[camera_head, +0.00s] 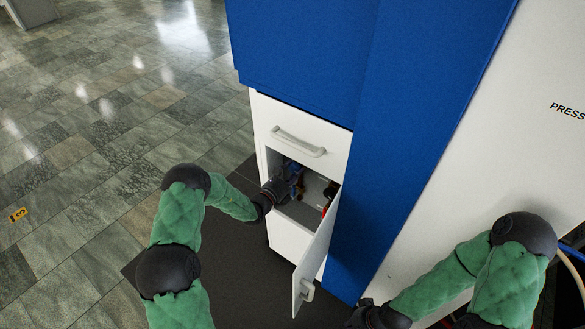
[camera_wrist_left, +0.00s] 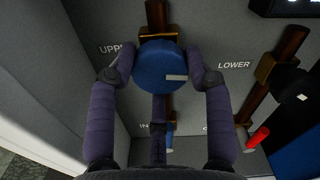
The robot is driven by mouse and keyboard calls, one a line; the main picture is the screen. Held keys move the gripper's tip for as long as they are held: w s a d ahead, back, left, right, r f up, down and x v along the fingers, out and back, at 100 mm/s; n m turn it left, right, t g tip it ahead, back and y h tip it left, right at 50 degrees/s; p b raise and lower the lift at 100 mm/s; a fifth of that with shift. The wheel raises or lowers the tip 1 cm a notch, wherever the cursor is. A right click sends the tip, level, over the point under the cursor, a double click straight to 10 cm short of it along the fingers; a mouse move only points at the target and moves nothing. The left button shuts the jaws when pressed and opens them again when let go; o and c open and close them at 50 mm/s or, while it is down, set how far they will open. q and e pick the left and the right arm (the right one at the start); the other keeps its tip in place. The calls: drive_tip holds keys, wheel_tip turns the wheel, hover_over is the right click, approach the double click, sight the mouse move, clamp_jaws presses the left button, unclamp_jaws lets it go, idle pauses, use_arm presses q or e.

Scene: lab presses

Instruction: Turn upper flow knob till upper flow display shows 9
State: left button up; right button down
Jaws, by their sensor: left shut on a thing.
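The upper flow knob (camera_wrist_left: 160,65) is a round blue knob with a pale mark at its right, beside the partly covered "UPPER" label in the left wrist view. In the head view my left gripper (camera_head: 281,190) reaches into the open cabinet compartment; the knob is hard to make out there. A dark panel (camera_wrist_left: 288,6), perhaps a display, is cut off at the top right; no digits are readable. My right gripper (camera_head: 368,316) is at the bottom edge, its fingers unclear.
A dark knob (camera_wrist_left: 292,86) sits on a pipe near the "LOWER" label. A red handle (camera_wrist_left: 258,137) is below it. The open cabinet door (camera_head: 314,262) stands right of my left gripper. A closed drawer (camera_head: 300,133) is above the compartment.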

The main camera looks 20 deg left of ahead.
use_arm(q)
drive_tip(key=n+p, duration=0.1)
drive_tip(key=n, duration=0.1)
drive_tip(key=n+p, duration=0.1)
drive_tip(key=n, duration=0.1)
drive_tip(key=shift+s+d+f, duration=0.15)
drive_tip(key=shift+d, duration=0.05)
drive_tip(key=shift+d+f+n+p, duration=0.1)
drive_tip(key=shift+n+p, duration=0.75)
drive_tip(key=shift+n, duration=0.75)
drive_tip(key=o, duration=1)
drive_tip(key=shift+c, duration=0.2)
drive_tip(key=shift+o, duration=0.9)
